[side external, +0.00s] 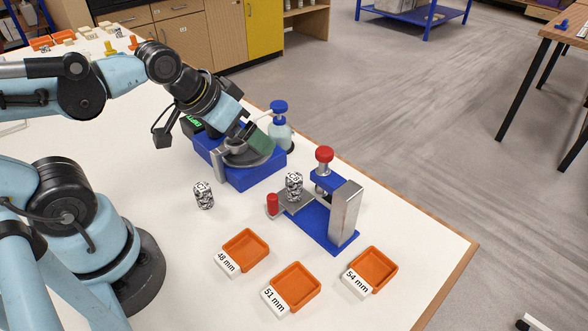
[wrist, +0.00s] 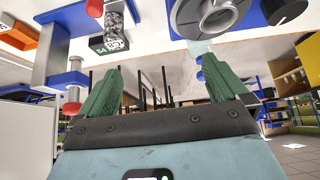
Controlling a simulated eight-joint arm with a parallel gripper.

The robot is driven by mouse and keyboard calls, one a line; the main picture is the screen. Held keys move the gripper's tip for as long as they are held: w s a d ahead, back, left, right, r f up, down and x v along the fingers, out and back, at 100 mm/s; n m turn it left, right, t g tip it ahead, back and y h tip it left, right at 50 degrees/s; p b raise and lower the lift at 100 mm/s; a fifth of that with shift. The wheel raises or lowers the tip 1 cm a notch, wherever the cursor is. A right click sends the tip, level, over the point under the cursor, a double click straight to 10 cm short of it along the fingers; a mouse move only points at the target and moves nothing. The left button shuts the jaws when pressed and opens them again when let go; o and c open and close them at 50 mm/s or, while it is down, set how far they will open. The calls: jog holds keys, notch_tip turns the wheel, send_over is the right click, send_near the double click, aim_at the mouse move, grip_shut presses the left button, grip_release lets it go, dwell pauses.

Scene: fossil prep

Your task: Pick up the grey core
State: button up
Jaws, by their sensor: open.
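Two short cylinders with a black, white and grey speckle stand upright in the side view. One core (side external: 204,195) is on the bare white table. The other core (side external: 293,187) is on the metal plate of the blue gauge stand (side external: 328,222). I cannot tell by colour which is the grey core. A speckled core (wrist: 120,20) also shows in the wrist view, beside a green readout. My gripper (side external: 258,142) is over the blue device with a round grey plate (side external: 240,174), apart from both cores. Its green fingers (wrist: 162,78) are spread with nothing between them.
Three orange trays, labelled 48 mm (side external: 246,250), 51 mm (side external: 296,287) and 54 mm (side external: 370,269), stand along the table's front. A blue-capped bottle (side external: 281,130) stands behind the round-plate device. The gauge stand has red knobs. White table (side external: 170,240) is clear around the left core.

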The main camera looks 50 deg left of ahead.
jog(key=shift+c, duration=0.5)
jog(key=c, duration=0.9)
jog(key=shift+o, duration=0.2)
